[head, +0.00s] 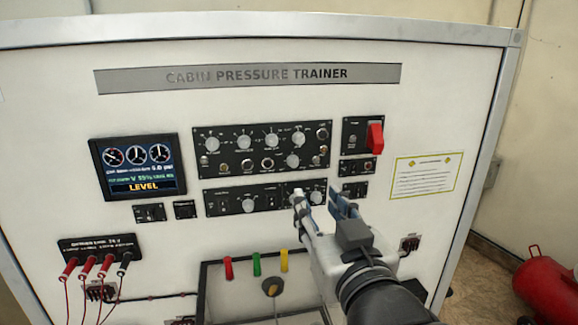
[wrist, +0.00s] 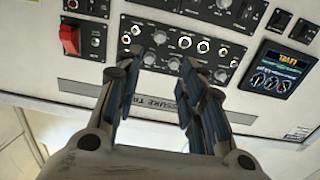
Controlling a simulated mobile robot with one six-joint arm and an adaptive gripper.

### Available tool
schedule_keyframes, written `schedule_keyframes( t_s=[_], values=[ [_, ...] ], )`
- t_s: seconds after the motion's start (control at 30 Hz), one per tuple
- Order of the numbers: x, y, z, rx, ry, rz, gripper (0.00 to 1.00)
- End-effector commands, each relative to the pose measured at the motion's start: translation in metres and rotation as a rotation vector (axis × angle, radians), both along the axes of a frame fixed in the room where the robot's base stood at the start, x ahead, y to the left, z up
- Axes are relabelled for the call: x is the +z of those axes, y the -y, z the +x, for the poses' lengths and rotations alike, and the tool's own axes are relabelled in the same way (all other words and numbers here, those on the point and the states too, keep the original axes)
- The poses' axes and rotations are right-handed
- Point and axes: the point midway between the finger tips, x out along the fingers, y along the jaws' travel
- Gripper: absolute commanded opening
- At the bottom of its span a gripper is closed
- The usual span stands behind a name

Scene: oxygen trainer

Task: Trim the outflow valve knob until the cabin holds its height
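The trainer panel (head: 140,75) carries a narrow lower strip with two pale round knobs, a left knob (head: 249,205) and a right knob (head: 317,198). I cannot read which is the outflow valve knob. My gripper (head: 318,193) is open, its fingertips in front of the right end of this strip. The right knob shows between the fingers; I cannot tell whether they touch it. In the wrist view my gripper (wrist: 160,57) is open and empty, with panel knobs visible beyond. The display (head: 138,167) shows gauges and "LEVEL" in yellow; smaller text is blurred.
A large knob panel (head: 265,150) sits above the strip, with a red switch (head: 375,137) to its right. Below are plugged leads (head: 88,266) and red, green and yellow handles (head: 256,264). A red tank (head: 552,285) stands on the floor at right.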

Motion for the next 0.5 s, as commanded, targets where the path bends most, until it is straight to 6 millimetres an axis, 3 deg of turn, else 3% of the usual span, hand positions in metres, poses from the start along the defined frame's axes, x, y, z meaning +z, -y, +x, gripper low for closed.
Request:
schedule_keyframes(
  t_s=[0.5],
  values=[
    [0.0,-0.027,0.094,0.002,-0.004,0.002,0.37]
  ],
)
